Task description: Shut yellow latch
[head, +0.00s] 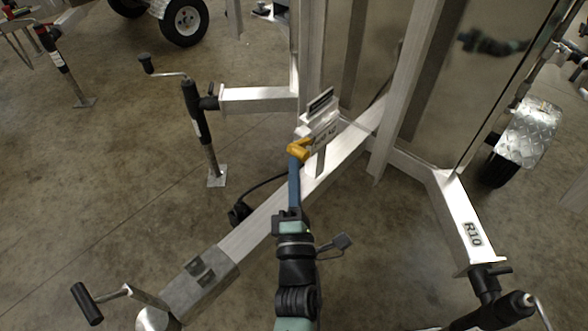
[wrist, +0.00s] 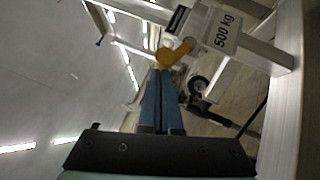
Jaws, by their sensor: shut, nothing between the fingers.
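The yellow latch (head: 301,149) is on the aluminium frame, beside a white plate lettered 500 kg (head: 325,132). In the wrist view the yellow latch (wrist: 174,54) lies just beyond my fingertips, with the 500 kg label (wrist: 226,31) to its right. My gripper (head: 294,160) is shut, its two blue fingers together and empty. Its tips overlap the lower edge of the latch in the head view. They also come right up to the latch in the wrist view (wrist: 160,72). I cannot tell whether they touch it.
The trailer drawbar (head: 262,215) runs diagonally under my arm. A jack stand with a crank (head: 200,125) stands at left, and a side arm marked R10 (head: 465,215) is at right. A black cable and plug (head: 240,213) hang beside the drawbar. Open floor lies at left.

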